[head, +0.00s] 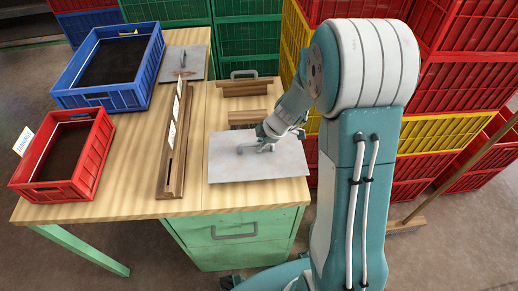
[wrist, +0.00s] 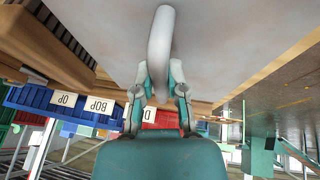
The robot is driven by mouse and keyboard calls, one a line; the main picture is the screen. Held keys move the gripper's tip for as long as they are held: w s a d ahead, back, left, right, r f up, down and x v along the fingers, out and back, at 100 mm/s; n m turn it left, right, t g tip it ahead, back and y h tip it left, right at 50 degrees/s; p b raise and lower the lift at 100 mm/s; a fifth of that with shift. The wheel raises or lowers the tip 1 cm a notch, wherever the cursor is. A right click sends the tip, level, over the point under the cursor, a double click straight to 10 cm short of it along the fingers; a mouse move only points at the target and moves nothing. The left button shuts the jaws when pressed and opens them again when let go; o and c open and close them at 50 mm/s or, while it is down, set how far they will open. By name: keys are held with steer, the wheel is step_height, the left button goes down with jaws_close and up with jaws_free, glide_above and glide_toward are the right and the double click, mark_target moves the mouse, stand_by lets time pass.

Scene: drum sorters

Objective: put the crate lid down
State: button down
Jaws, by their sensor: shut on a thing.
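The crate lid (head: 285,160) is a flat grey plate with a bar handle. In the head view it is at the right part of the wooden table, near its right edge. I cannot tell whether it touches the tabletop or hangs just above it. My gripper (head: 258,147) is over the plate, shut on its handle. In the wrist view the pale curved handle (wrist: 161,40) runs between my gripper's fingers (wrist: 160,88), with the lid's plate (wrist: 230,35) behind it. The inner parts of the grip are partly hidden.
A blue crate (head: 140,88) and a red crate (head: 95,155) stand on the table (head: 130,195) at the left. A long wooden rail (head: 167,182) lies left of the lid. Another grey plate (head: 197,63) is at the back. Stacked crates (head: 455,90) stand behind my arm.

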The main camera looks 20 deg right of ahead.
steer(key=shift+a+f, duration=0.2)
steer(key=shift+f, duration=1.05)
steer(key=shift+a, duration=0.1)
steer(key=c, duration=0.7)
jaws_free()
steer(key=shift+a, duration=0.15)
steer(key=shift+d, duration=0.25)
